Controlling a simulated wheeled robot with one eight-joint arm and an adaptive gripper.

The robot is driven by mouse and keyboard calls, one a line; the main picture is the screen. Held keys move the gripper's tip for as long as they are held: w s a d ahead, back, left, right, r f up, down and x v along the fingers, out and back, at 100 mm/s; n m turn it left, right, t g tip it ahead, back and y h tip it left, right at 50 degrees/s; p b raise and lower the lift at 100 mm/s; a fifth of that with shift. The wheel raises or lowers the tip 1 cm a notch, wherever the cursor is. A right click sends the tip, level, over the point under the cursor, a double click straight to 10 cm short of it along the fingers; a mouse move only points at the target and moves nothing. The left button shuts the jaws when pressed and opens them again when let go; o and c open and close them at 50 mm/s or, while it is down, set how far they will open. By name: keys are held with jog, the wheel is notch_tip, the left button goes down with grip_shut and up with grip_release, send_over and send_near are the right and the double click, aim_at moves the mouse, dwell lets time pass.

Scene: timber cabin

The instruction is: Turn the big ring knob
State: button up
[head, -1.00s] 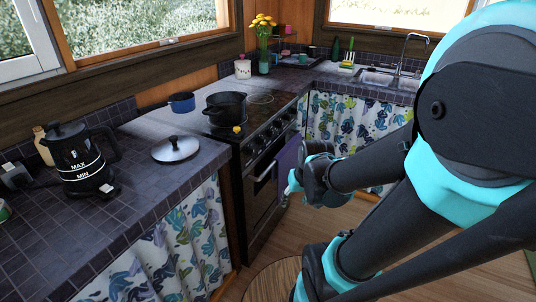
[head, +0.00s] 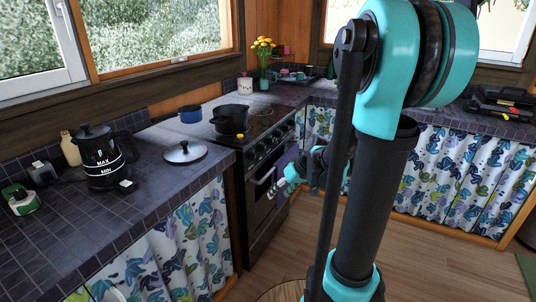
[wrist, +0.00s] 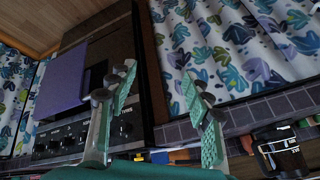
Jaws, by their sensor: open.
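The stove (head: 262,190) stands between the counters in the head view, with a row of dark knobs (head: 268,143) on its front panel. I cannot tell which one is the big ring knob. In the wrist view the scene looks upside down: the knob panel (wrist: 62,140) lies at the lower left, partly behind my left finger. My gripper (wrist: 156,62) is open and empty, its two teal-padded fingers apart. In the head view my gripper (head: 282,181) is in front of the oven door, lower than the knobs, apart from them as far as I can see.
A black pot (head: 230,120) and a blue pot (head: 190,114) are on and beside the stove. A lid (head: 184,152) and a kettle (head: 100,160) sit on the left counter. A purple towel (wrist: 62,78) hangs on the oven front. Wooden floor is open at the right.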

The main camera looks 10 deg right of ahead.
jog(key=w+n+t+y, duration=0.1)
jog(key=w+n+y, duration=0.2)
jog(key=w, duration=0.8)
jog(key=n+t+y, duration=0.5)
jog(key=n+y, duration=0.2)
send_near(265, 150)
jog(key=x, duration=0.8)
jog(key=shift+w+a, duration=0.1)
jog(key=shift+w, duration=0.2)
jog(key=shift+c, duration=0.3)
grip_shut()
